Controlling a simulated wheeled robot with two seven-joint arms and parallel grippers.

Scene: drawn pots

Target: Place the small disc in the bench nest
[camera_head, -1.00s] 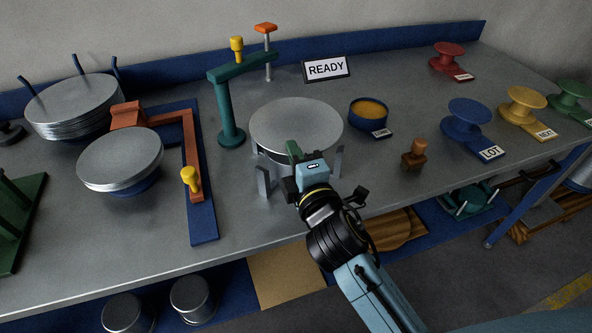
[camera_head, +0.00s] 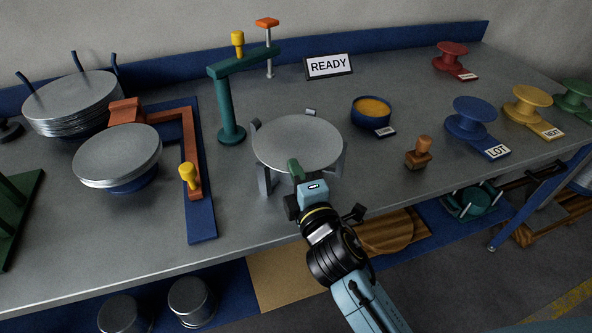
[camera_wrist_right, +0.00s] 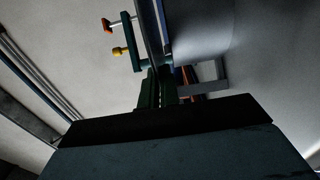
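The small disc (camera_head: 297,143) is a flat grey round plate at the middle of the bench. It lies level within the upright posts of the bench nest (camera_head: 265,180); the disc hides the nest's middle, so I cannot tell whether it rests fully on its seat. My right gripper (camera_head: 295,172) is at the disc's near rim, with a green finger over the edge, and appears shut on it. In the right wrist view the green fingers (camera_wrist_right: 156,90) meet a grey surface edge-on. My left gripper is not in view.
A teal clamp post (camera_head: 230,110) stands left of the nest. A blue bowl (camera_head: 371,113) and a wooden stamp (camera_head: 419,153) stand to the right. Another disc sits on a blue stand (camera_head: 125,186) at left, before a plate stack (camera_head: 73,105). Coloured spools line the right side.

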